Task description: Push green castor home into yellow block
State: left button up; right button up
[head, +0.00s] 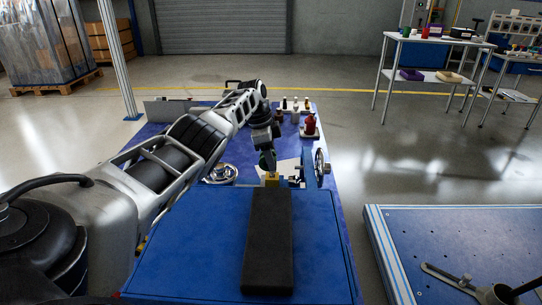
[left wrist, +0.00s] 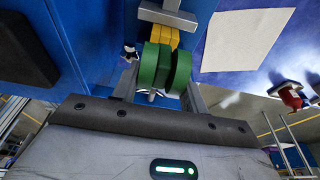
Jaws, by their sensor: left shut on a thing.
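The green castor (left wrist: 165,68), with two thick round wheels, is between the fingers of my left gripper (left wrist: 162,80) in the left wrist view. The gripper is shut on it. The yellow block (left wrist: 164,35) is directly beyond the castor, in line with it, with a grey metal bar across its far end. Castor and block look close together; I cannot tell how deep the stem sits. In the head view the yellow block (head: 271,179) shows at the far edge of the blue platform, just below my left gripper (head: 268,165). The castor is not clear there. My right gripper is out of view.
A long black block (head: 267,240) lies on the blue platform (head: 205,240) in front of the yellow block. A handwheel (head: 320,167) stands at right, a metal ring (head: 221,174) at left. A white sheet (left wrist: 247,40) lies nearby. Bottles (head: 295,113) stand farther back.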

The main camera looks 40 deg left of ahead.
pick_arm(q)
jog(key=shift+f+b, duration=0.7)
jog(key=shift+f, duration=0.2)
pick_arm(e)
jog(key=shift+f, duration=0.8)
pick_arm(q)
jog(key=o, duration=1)
jog(key=shift+r, duration=0.1)
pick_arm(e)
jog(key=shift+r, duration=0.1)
pick_arm(q)
jog(key=p+v, duration=0.4)
jog(key=v, duration=1.2)
jog(key=shift+w, duration=0.1)
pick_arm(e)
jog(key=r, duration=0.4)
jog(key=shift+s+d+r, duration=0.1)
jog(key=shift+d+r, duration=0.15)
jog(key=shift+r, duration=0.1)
